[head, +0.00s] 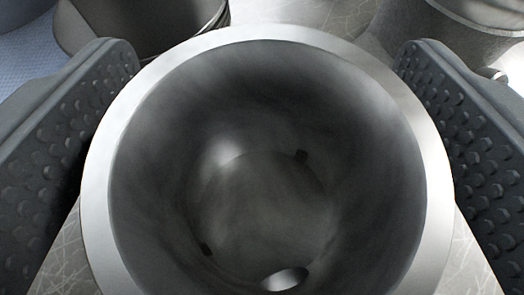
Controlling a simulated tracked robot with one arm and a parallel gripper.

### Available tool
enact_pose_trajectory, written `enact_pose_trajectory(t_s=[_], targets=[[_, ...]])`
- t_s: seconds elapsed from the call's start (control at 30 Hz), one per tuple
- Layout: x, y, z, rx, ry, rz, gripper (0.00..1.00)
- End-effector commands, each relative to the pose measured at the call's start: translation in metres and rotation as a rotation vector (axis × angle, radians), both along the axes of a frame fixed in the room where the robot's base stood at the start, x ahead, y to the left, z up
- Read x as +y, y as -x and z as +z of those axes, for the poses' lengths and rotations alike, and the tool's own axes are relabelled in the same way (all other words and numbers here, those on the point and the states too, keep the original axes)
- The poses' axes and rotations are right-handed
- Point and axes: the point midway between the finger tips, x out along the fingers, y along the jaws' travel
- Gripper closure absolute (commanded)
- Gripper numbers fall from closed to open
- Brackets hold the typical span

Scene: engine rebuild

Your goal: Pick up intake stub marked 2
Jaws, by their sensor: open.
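A large round hollow metal part (428,165) with a bright rim fills the middle of the head view. It may be an intake stub, but no number shows on the surfaces in sight. Its dark inside shows small holes and a bright opening near the bottom. My gripper (268,120) is open, with one studded dark finger on each side of the part. The left finger is close to the rim and the right finger overlaps the view near its right edge. I cannot tell whether either finger touches it. The part's outer wall is mostly hidden.
A dark cylindrical metal part (150,28) stands behind at the upper left. Another grey metal cylinder (440,45) stands at the upper right. A pale scratched surface (62,265) shows beneath, and a blue textured patch (25,50) lies at the far left.

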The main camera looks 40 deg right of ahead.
Motion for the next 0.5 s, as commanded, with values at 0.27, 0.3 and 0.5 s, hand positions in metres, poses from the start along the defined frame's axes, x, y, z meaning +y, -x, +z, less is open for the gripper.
enact_pose_trajectory(t_s=[0.27,0.3,0.5], targets=[[0.0004,0.0001,0.0002,0.0,0.0,0.0,0.79],[0.0005,0.0,0.0003,0.0,0.0,0.0,0.79],[0.0006,0.0,0.0007,0.0,0.0,0.0,0.79]])
